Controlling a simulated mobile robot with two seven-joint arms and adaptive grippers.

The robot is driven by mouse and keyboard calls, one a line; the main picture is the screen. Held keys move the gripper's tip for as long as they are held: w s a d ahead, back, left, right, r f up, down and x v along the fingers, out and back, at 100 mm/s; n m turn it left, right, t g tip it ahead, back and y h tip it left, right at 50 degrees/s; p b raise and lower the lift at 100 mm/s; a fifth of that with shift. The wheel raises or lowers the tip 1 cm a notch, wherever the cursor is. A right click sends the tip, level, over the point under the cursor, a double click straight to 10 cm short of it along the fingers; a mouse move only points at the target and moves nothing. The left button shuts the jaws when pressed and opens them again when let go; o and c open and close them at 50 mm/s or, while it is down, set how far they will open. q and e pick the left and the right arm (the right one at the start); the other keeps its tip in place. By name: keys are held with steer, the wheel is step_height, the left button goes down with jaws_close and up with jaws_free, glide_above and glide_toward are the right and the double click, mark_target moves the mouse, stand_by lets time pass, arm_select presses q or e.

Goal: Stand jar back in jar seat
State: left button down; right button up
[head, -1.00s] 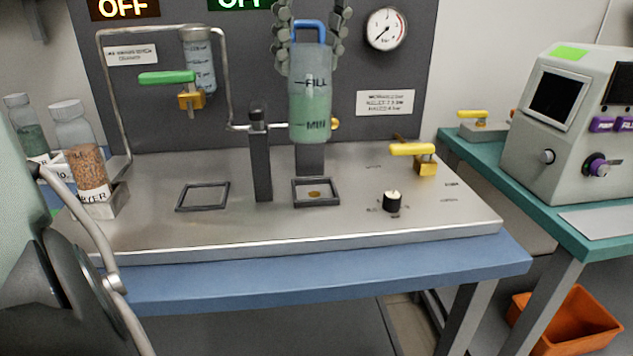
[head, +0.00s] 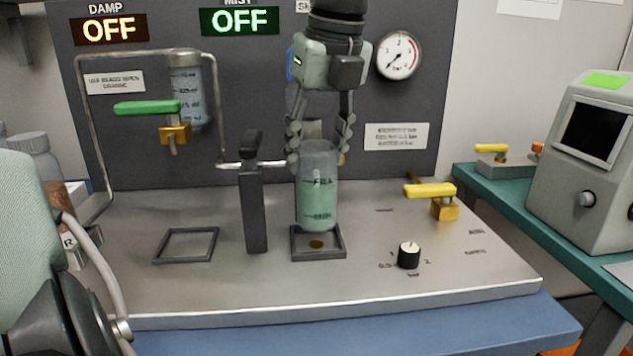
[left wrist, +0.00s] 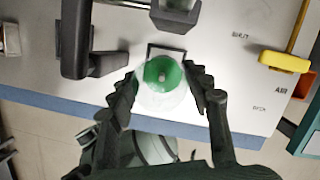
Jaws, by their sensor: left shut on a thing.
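The jar (head: 319,205) is a clear cylinder with green liquid and FILL and MIN marks. My left gripper (head: 320,145) is above it with its fingers shut on the jar's upper part. The jar is upright. The jar seat (head: 298,250) is a dark square frame with a brass spot, on the metal bench top. The jar's base shows over the rear part of the seat; I cannot tell if it touches. In the left wrist view the jar (left wrist: 162,82) is between the fingers (left wrist: 163,88), and part of the seat frame shows behind it. My right gripper is not in view.
A dark upright lever (head: 254,205) stands close left of the jar. An empty square frame (head: 187,258) lies farther left. A black knob (head: 408,256) and a yellow-handled valve (head: 432,191) are on the right. A bottle (head: 36,160) stands at the left edge.

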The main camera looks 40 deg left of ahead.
mark_target(317, 175)
arm_select(q)
steer(key=shift+f, duration=2.1)
steer(key=c, duration=0.7)
jaws_free()
steer(key=shift+v, duration=6.1)
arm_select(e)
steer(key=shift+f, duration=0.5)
